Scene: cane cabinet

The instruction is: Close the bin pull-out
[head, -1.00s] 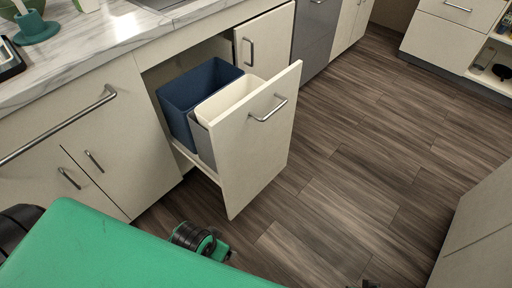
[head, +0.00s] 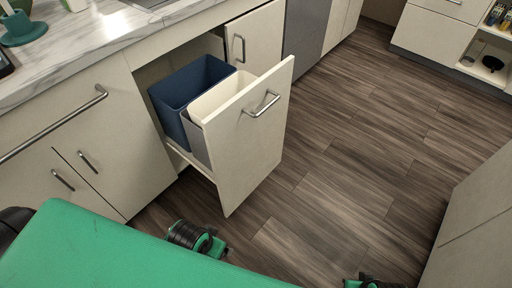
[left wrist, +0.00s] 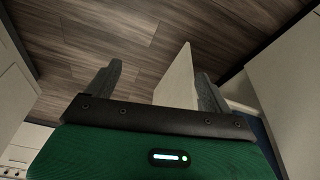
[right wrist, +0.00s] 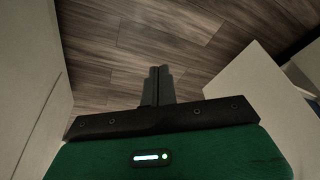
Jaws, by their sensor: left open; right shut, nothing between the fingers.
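The bin pull-out stands out from the cabinet in the head view; its cream front panel (head: 247,140) has a metal bar handle (head: 262,104). Behind the panel sit a blue bin (head: 190,90) and a cream bin (head: 222,95). My left gripper (left wrist: 159,68) is open and empty; the panel (left wrist: 178,80) shows edge-on between its fingers in the left wrist view, and I cannot tell how far beyond them it is. My right gripper (right wrist: 160,68) is shut and empty; the panel (right wrist: 258,88) is to its right in the right wrist view. In the head view neither gripper's fingertips show clearly.
Cabinet doors (head: 100,130) with bar handles and a marble counter (head: 70,50) line the left. A pale cabinet (head: 475,235) stands at the lower right. An open-shelf unit (head: 485,65) is at the far right. The wood floor (head: 350,150) between is clear.

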